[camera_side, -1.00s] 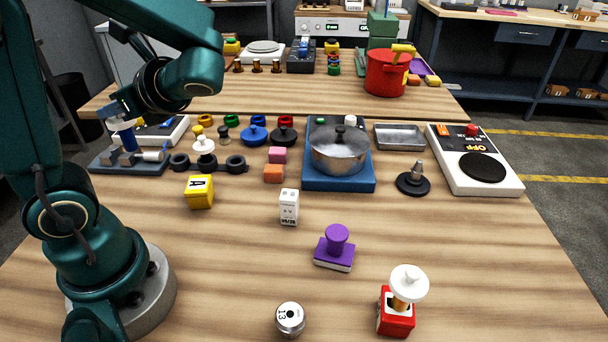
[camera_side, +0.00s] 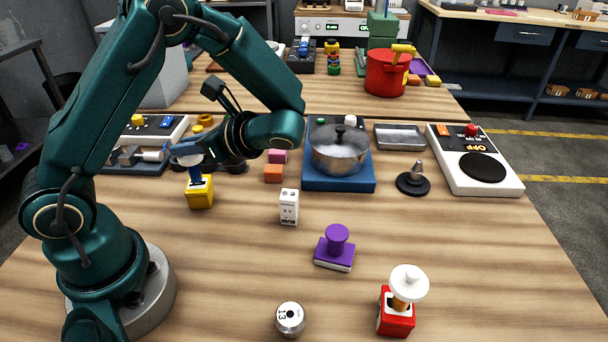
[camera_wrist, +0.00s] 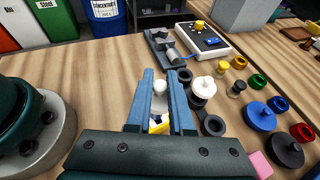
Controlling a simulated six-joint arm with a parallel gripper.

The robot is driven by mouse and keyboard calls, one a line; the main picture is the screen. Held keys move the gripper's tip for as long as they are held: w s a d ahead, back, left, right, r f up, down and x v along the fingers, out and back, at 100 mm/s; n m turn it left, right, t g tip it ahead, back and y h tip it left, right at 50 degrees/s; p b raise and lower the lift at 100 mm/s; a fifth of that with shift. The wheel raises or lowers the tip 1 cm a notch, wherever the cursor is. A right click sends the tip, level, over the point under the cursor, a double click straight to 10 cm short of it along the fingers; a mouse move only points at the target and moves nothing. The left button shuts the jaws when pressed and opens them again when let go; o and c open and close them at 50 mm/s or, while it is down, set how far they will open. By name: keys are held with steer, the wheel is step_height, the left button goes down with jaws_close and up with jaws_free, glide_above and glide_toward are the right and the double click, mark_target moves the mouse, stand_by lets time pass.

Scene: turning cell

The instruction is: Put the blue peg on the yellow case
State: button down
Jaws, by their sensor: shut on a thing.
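My gripper (camera_side: 188,158) is shut on the blue peg (camera_side: 195,173), which it holds upright over the yellow case (camera_side: 201,194). The peg's lower end is at the top of the case in the side view; I cannot tell whether it is seated, touching or just above. The case stands on the wooden table and has a black mark on its front. In the wrist view my gripper (camera_wrist: 160,76) has its two fingers on either side of a pale knob, and part of the yellow case (camera_wrist: 158,124) shows between them.
A grey fixture (camera_side: 138,163) stands behind and left of the case. Black rings (camera_wrist: 214,125) and a white knobbed piece (camera_wrist: 202,88) are close by. A white box (camera_side: 289,206) and an orange block (camera_side: 274,173) stand to the right.

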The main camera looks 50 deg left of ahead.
steer(key=shift+f, duration=0.35)
steer(key=c, duration=0.8)
jaws_free()
steer(key=shift+f, duration=0.15)
